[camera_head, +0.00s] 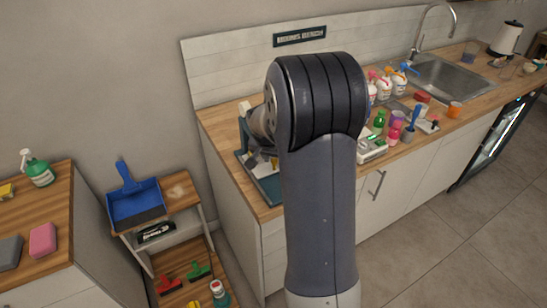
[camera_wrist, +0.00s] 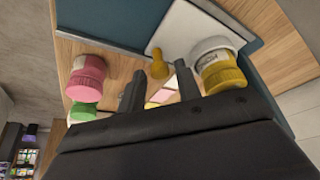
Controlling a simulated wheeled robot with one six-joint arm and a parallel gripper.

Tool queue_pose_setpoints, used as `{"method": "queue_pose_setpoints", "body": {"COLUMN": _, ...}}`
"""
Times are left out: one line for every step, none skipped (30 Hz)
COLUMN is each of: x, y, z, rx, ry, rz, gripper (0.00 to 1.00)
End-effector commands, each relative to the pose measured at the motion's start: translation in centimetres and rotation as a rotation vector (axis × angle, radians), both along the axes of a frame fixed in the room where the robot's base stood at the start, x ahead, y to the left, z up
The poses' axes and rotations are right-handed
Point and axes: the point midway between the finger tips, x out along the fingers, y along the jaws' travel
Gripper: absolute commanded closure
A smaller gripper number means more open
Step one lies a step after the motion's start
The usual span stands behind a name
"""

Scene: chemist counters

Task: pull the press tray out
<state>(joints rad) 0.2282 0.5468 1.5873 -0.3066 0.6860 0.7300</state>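A teal piece of equipment (camera_head: 266,187), which may be the press, sits at the left end of the wooden counter in the head view. My arm covers much of it, so I cannot make out its tray there. In the wrist view, my gripper (camera_wrist: 160,74) has its two dark fingers apart. A small yellow knob-like thing (camera_wrist: 158,65) shows near the fingertips; I cannot tell whether they touch it. A white plate (camera_wrist: 190,32) lies beyond it, beside teal surfaces (camera_wrist: 225,20). I cannot tell which part is the press tray.
In the wrist view, a pink-lidded container (camera_wrist: 87,75) is left of the fingers and a yellow-and-white one (camera_wrist: 218,66) right. In the head view, bottles (camera_head: 385,88) and a small white device (camera_head: 371,148) crowd the counter right of my arm. The right floor (camera_head: 440,235) is clear.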

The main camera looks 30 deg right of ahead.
Motion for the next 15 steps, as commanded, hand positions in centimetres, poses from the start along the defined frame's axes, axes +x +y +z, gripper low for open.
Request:
{"method": "queue_pose_setpoints", "body": {"x": 0.0, "y": 0.0, "z": 0.01, "rx": 0.0, "ry": 0.0, "rz": 0.0, "gripper": 0.72}}
{"method": "queue_pose_setpoints", "body": {"x": -0.01, "y": 0.01, "z": 0.02, "rx": 0.0, "ry": 0.0, "rz": 0.0, "gripper": 0.75}}
{"method": "queue_pose_setpoints", "body": {"x": 0.0, "y": 0.01, "z": 0.02, "rx": 0.0, "ry": 0.0, "rz": 0.0, "gripper": 0.78}}
{"method": "queue_pose_setpoints", "body": {"x": -0.01, "y": 0.01, "z": 0.02, "rx": 0.0, "ry": 0.0, "rz": 0.0, "gripper": 0.8}}
{"method": "queue_pose_setpoints", "body": {"x": -0.01, "y": 0.01, "z": 0.02, "rx": 0.0, "ry": 0.0, "rz": 0.0, "gripper": 0.83}}
{"method": "queue_pose_setpoints", "body": {"x": -0.01, "y": 0.01, "z": 0.02, "rx": 0.0, "ry": 0.0, "rz": 0.0, "gripper": 0.86}}
{"method": "queue_pose_setpoints", "body": {"x": 0.0, "y": 0.01, "z": 0.02, "rx": 0.0, "ry": 0.0, "rz": 0.0, "gripper": 0.88}}
{"method": "queue_pose_setpoints", "body": {"x": 0.0, "y": 0.01, "z": 0.02, "rx": 0.0, "ry": 0.0, "rz": 0.0, "gripper": 0.91}}
{"method": "queue_pose_setpoints", "body": {"x": 0.0, "y": 0.01, "z": 0.02, "rx": 0.0, "ry": 0.0, "rz": 0.0, "gripper": 0.94}}
{"method": "queue_pose_setpoints", "body": {"x": 0.0, "y": 0.02, "z": 0.03, "rx": 0.0, "ry": 0.0, "rz": 0.0, "gripper": 0.97}}
{"method": "queue_pose_setpoints", "body": {"x": 0.0, "y": 0.02, "z": 0.03, "rx": 0.0, "ry": 0.0, "rz": 0.0, "gripper": 0.99}}
{"method": "queue_pose_setpoints", "body": {"x": 0.0, "y": 0.02, "z": 0.03, "rx": 0.0, "ry": 0.0, "rz": 0.0, "gripper": 1.0}}
{"method": "queue_pose_setpoints", "body": {"x": 0.0, "y": 0.02, "z": 0.03, "rx": 0.0, "ry": 0.0, "rz": 0.0, "gripper": 1.0}}
{"method": "queue_pose_setpoints", "body": {"x": 0.0, "y": 0.02, "z": 0.03, "rx": 0.0, "ry": 0.0, "rz": 0.0, "gripper": 1.0}}
{"method": "queue_pose_setpoints", "body": {"x": 0.0, "y": 0.02, "z": 0.03, "rx": 0.0, "ry": 0.0, "rz": 0.0, "gripper": 1.0}}
